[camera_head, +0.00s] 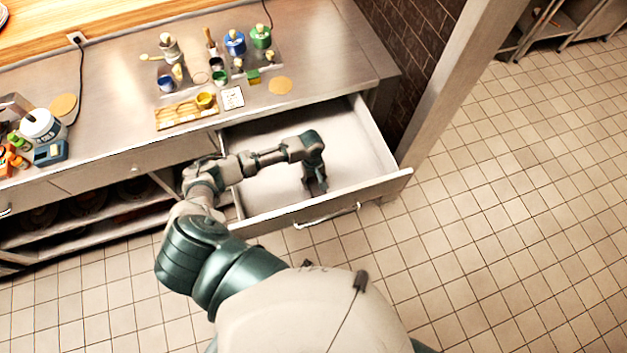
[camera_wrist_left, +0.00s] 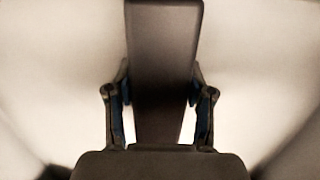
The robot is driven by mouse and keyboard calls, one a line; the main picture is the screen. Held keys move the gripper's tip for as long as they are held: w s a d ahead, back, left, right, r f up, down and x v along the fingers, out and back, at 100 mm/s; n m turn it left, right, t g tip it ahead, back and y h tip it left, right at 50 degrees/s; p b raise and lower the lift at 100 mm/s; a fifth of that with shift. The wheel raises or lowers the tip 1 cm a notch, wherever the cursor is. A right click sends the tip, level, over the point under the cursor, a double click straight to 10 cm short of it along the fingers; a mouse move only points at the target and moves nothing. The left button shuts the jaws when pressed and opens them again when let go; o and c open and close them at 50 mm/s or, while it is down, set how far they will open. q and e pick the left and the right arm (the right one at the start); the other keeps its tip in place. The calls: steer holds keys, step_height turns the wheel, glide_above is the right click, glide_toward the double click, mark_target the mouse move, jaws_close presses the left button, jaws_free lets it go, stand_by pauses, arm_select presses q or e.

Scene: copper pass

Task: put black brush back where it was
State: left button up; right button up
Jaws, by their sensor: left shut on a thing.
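My left arm reaches into an open drawer (camera_head: 360,150) under the counter. My left gripper (camera_head: 315,180) points down inside the drawer. In the left wrist view the two fingers (camera_wrist_left: 160,95) are shut on a long, flat, dark thing, which looks like the black brush (camera_wrist_left: 163,45). It extends out past the fingertips, over the pale drawer bottom. In the head view the brush is mostly hidden by the gripper, and I cannot tell if it touches the drawer bottom. My right gripper is not in view.
The drawer has a front handle (camera_head: 327,215) and raised walls around my arm. Otherwise it looks empty. On the counter (camera_head: 335,60) stand paint jars, a blue can (camera_head: 234,43), a green can (camera_head: 261,37) and a wooden rack (camera_head: 185,112). Tiled floor (camera_head: 500,230) is clear on the right.

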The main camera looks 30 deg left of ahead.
arm_select(q)
steer(key=shift+d, duration=0.15)
steer(key=o, duration=0.8)
steer(key=shift+f, duration=0.1)
steer(key=o, duration=0.4)
steer(key=shift+a, duration=0.2)
steer(key=r, duration=0.4)
steer(key=a+r+p, duration=0.1)
steer(key=r, duration=0.3)
steer(key=w+r, duration=0.1)
steer(key=r, duration=0.3)
steer(key=shift+w+a, duration=0.1)
steer(key=shift+a, duration=0.05)
